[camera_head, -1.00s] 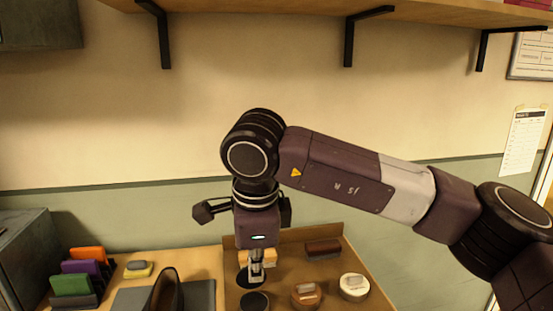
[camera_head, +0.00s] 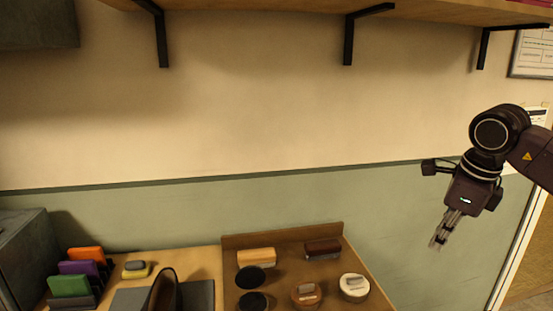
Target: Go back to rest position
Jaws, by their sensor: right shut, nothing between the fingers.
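My right gripper (camera_head: 440,243) hangs at the right of the head view, fingers pointing down and slightly left. It is shut and empty, in the air right of the wooden tray (camera_head: 290,237) and apart from everything on the bench. My right arm comes in from the right edge. My left gripper is not in view.
The tray holds a yellow-wood brush (camera_head: 256,256), a dark brush (camera_head: 323,248), two black discs (camera_head: 250,279), a brown round tin (camera_head: 305,294) and a white one (camera_head: 354,286). Coloured upright pieces (camera_head: 78,267) stand left. A bracketed shelf (camera_head: 260,5) runs overhead.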

